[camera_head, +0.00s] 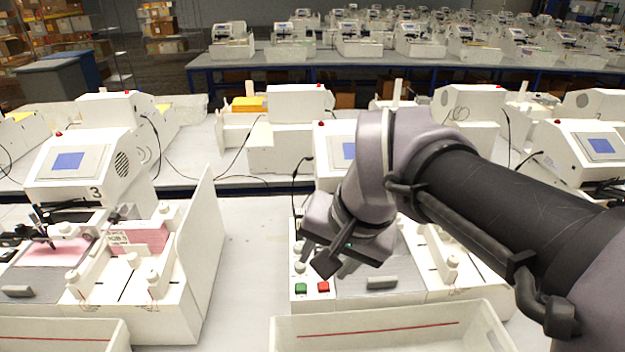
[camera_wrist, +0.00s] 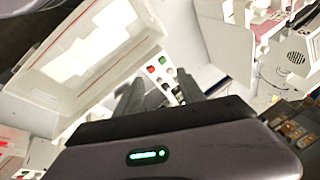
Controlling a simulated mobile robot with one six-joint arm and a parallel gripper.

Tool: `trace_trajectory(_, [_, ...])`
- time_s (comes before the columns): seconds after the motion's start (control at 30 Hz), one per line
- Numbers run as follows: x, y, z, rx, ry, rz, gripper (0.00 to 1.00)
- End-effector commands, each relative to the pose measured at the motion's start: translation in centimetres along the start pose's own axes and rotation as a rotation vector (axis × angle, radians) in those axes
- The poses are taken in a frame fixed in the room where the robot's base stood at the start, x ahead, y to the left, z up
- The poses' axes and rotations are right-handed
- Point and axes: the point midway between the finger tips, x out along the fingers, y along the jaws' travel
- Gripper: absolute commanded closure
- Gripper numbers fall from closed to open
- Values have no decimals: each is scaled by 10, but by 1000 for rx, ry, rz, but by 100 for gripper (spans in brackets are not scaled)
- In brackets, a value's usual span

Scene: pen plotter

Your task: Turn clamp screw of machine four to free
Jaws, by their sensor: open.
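The machine (camera_head: 385,285) in the middle right of the head view stands right of the one marked 3; its own number is hidden. My arm covers much of its upper body and pen area. Its clamp screw is not discernible in either view. My gripper (camera_head: 340,265) hangs above the machine's left front part, near the green button (camera_head: 301,287) and red button (camera_head: 323,286).
A white tray (camera_head: 390,330) with a red line stands in front of the machine; it also shows in the wrist view (camera_wrist: 62,75). Machine 3 (camera_head: 85,165) and its upright white side panel (camera_head: 203,250) stand left. Bare table (camera_head: 245,270) lies between the machines.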

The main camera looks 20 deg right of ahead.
Motion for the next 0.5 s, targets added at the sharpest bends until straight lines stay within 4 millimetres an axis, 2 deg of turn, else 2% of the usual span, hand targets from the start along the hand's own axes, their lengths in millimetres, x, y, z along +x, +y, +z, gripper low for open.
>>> trace_trajectory(0.03, [-10, -8, -18, 24, -12, 15, 53])
trace_trajectory(0.1, [-16, -18, -42, 63, -25, 37, 53])
trace_trajectory(0.17, [-19, -25, -65, 100, -38, 58, 53])
trace_trajectory(0.27, [-23, -38, -109, 174, -61, 101, 53])
trace_trajectory(0.3, [-22, -43, -129, 211, -72, 122, 53])
trace_trajectory(0.37, [-19, -49, -163, 275, -89, 159, 53])
trace_trajectory(0.4, [-14, -52, -188, 327, -101, 188, 53])
trace_trajectory(0.5, [8, -49, -245, 463, -126, 267, 53])
